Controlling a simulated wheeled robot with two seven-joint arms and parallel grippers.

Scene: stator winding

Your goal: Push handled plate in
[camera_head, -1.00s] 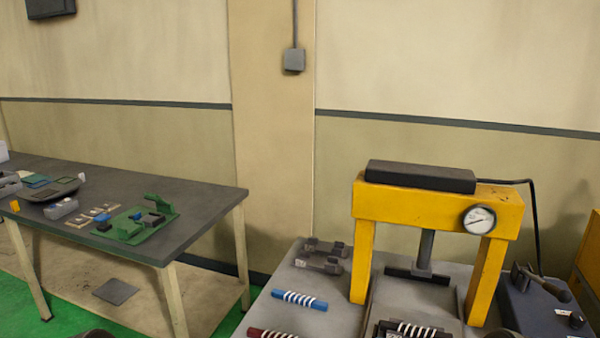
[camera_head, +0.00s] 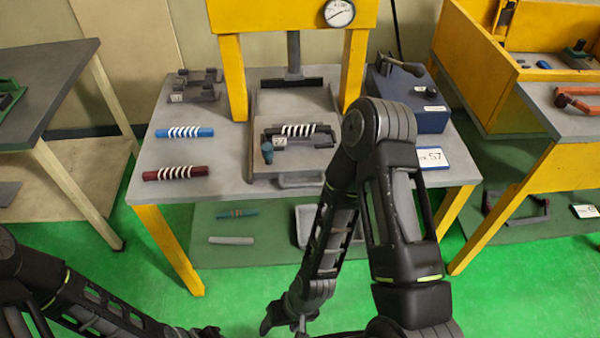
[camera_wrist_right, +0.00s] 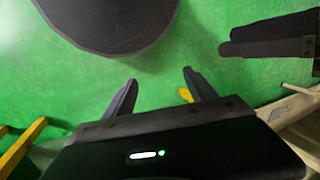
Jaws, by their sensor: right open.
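The handled plate (camera_head: 288,102) is a flat grey plate on the press table, reaching from under the yellow press towards the front edge. A grey handle (camera_head: 300,180) shows at its front. On the plate sits a dark fixture marked 27 with a black-and-white striped rod (camera_head: 298,130) and a small teal knob (camera_head: 267,152). My right gripper (camera_head: 282,322) is low in front of the table, well apart from the plate. In the right wrist view its fingers (camera_wrist_right: 160,92) are spread and empty over green floor. My left gripper (camera_head: 208,332) is only partly visible at the bottom edge.
The yellow press (camera_head: 232,75) straddles the plate. A blue striped rod (camera_head: 185,132) and a dark red striped rod (camera_head: 176,173) lie left. A blue box (camera_head: 412,110) stands right. A lower shelf (camera_head: 260,250) holds several parts. My right forearm crosses the table's front right.

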